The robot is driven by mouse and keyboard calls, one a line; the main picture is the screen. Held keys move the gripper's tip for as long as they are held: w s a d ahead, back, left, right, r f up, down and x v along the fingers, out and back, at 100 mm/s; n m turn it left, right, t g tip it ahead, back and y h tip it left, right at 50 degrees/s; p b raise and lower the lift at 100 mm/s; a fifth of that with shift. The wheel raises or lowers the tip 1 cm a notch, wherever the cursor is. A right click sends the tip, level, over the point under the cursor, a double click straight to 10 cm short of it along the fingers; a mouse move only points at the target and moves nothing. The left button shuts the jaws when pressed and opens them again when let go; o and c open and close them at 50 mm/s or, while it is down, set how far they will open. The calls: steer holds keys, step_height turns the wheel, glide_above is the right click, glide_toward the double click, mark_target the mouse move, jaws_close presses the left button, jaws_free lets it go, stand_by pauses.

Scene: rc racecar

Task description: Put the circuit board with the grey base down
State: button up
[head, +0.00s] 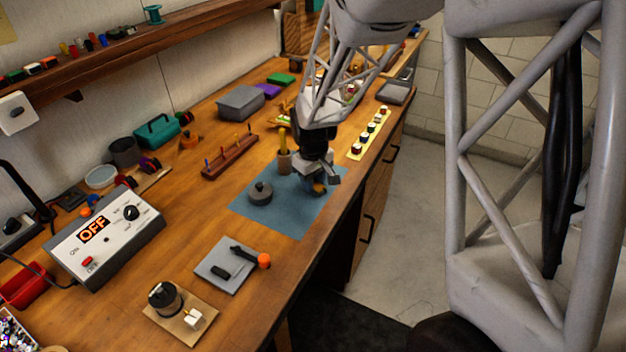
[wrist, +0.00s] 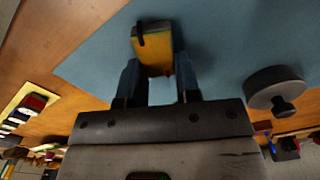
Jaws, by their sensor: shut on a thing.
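My gripper (head: 318,180) is low over the blue mat (head: 290,215), near the bench's front edge. In the wrist view, my gripper (wrist: 158,72) is shut on a small yellow-orange piece (wrist: 155,50) with a dark strip on it. A bit of its orange shows in the head view (head: 319,187). A square grey plate (head: 213,273) with black parts and an orange ball lies nearer on the bench.
A dark round knobbed weight (head: 260,193) stands on the mat, also in the wrist view (wrist: 275,88). A cup with a yellow handle (head: 284,160) is behind my gripper. A yellow strip with several pegs (head: 368,135) lies beyond. An OFF-marked box (head: 105,240) is left.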

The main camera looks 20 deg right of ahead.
steer(key=shift+f, duration=0.15)
steer(key=o, duration=0.9)
step_height(320, 180, up, 12)
stand_by(0.6)
stand_by(0.5)
steer(key=s+a+r+m+t, duration=0.1)
steer(key=s+r, duration=0.3)
steer(key=s, duration=1)
steer(key=s+r+m+t, duration=0.1)
steer(key=s+r+m, duration=0.2)
steer(key=s, duration=1.1)
steer(key=shift+a+r+m+t, duration=0.3)
steer(key=shift+a+r, duration=0.05)
steer(key=shift+r, duration=0.75)
